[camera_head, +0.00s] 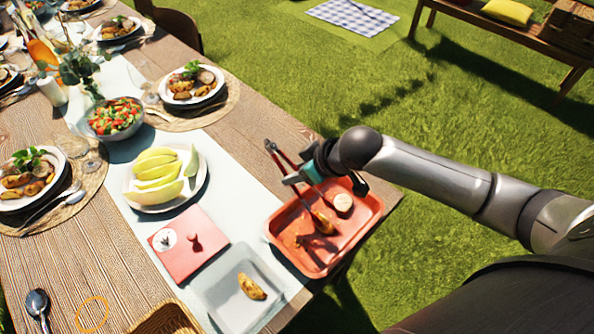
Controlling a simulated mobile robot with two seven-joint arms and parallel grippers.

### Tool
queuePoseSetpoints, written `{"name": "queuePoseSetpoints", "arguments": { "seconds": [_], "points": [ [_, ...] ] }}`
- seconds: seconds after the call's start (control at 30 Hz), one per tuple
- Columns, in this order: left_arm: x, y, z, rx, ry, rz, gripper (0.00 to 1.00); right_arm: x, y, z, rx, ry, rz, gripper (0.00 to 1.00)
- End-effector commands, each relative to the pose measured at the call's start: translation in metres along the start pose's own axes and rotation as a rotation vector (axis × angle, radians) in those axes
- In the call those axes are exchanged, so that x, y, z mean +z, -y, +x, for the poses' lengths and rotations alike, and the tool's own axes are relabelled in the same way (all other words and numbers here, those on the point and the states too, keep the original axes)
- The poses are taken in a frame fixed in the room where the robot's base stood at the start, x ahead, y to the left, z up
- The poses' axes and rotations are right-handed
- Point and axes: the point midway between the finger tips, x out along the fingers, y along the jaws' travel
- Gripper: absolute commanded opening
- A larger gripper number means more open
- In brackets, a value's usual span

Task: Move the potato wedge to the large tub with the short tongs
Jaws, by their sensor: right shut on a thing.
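My right gripper (308,174) is shut on a pair of tongs with red and dark handles (277,152), above the far left part of a red tub (281,251). The lower end of the tongs reaches down into this tub, by a browned piece of food (323,222); I cannot tell whether the tips grip it. A potato wedge (250,286) lies in a smaller grey tub (222,302) to the left and nearer. The red tub looks like the larger of the two. My left gripper is not in view.
A pale round piece (343,202) lies in the red tub. A red board or lid (190,243) lies left of it. A plate of melon slices (148,198), a salad bowl (115,118) and set plates stand further left. The table's right edge is close to the tub.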

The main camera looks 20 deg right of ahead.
Motion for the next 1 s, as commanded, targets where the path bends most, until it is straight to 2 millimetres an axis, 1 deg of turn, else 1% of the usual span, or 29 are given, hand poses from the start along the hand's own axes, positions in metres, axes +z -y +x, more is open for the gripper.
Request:
{"name": "queuePoseSetpoints", "arguments": {
  "seconds": [0.03, 0.1, 0.3, 0.63, 0.67, 1.0],
  "points": [
    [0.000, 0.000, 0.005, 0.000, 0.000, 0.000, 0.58, 0.005, 0.000, 0.006, 0.001, 0.001, 0.001, 0.36],
    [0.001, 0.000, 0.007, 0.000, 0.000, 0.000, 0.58, 0.009, -0.001, 0.011, 0.002, 0.001, 0.002, 0.36],
    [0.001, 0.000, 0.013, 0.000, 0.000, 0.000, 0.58, 0.017, 0.000, 0.021, 0.002, 0.000, 0.002, 0.36],
    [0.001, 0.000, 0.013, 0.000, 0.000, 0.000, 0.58, 0.018, 0.000, 0.022, 0.002, 0.000, 0.003, 0.36],
    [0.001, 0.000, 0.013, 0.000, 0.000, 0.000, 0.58, 0.018, 0.000, 0.022, 0.002, 0.000, 0.003, 0.43],
    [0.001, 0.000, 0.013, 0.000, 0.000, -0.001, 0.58, 0.018, 0.000, 0.022, 0.002, -0.001, 0.003, 0.04]
  ]
}}
